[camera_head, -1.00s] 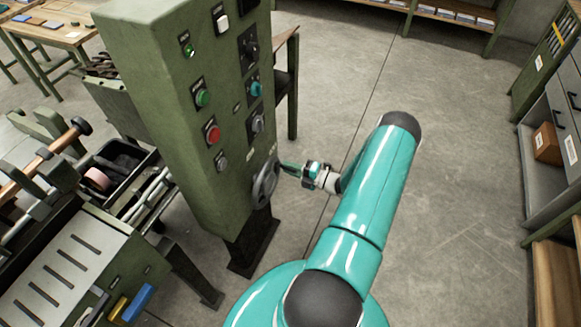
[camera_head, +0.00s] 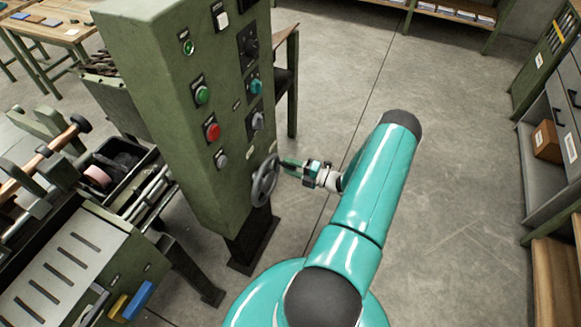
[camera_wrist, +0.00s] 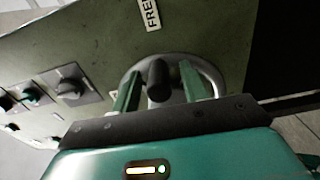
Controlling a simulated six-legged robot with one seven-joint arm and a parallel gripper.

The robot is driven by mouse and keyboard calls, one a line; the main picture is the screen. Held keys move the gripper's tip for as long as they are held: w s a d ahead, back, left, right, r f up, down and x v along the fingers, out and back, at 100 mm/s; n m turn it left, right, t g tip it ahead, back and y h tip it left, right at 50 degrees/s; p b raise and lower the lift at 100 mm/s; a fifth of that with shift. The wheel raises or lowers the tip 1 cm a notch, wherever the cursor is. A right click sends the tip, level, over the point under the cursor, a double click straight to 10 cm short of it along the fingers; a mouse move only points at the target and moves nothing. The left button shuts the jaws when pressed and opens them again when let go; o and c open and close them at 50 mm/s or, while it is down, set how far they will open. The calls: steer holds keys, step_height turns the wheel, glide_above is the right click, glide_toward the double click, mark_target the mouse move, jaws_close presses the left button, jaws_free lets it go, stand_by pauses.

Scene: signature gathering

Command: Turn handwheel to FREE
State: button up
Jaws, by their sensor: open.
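The grey handwheel (camera_head: 265,180) sits low on the front of the green control cabinet. In the wrist view its rim (camera_wrist: 213,75) shows behind my fingers, and its dark knob (camera_wrist: 158,80) stands between them. A label reading FREE (camera_wrist: 149,14) is on the panel beyond the wheel. My gripper (camera_head: 287,165) is at the wheel's right side. In the wrist view my gripper (camera_wrist: 160,82) is open, with one green finger on each side of the knob. A gap shows between the knob and each finger; part of the wheel is hidden by my gripper body.
The green cabinet (camera_head: 170,120) carries a red button (camera_head: 212,131), a green button (camera_head: 202,95) and several knobs. A cluttered bench (camera_head: 70,260) stands at left. Grey drawers (camera_head: 560,110) stand at right. The floor right of my arm is clear.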

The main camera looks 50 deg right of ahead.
steer(key=v, duration=1.3)
steer(key=shift+s, duration=0.25)
steer(key=shift+s, duration=0.15)
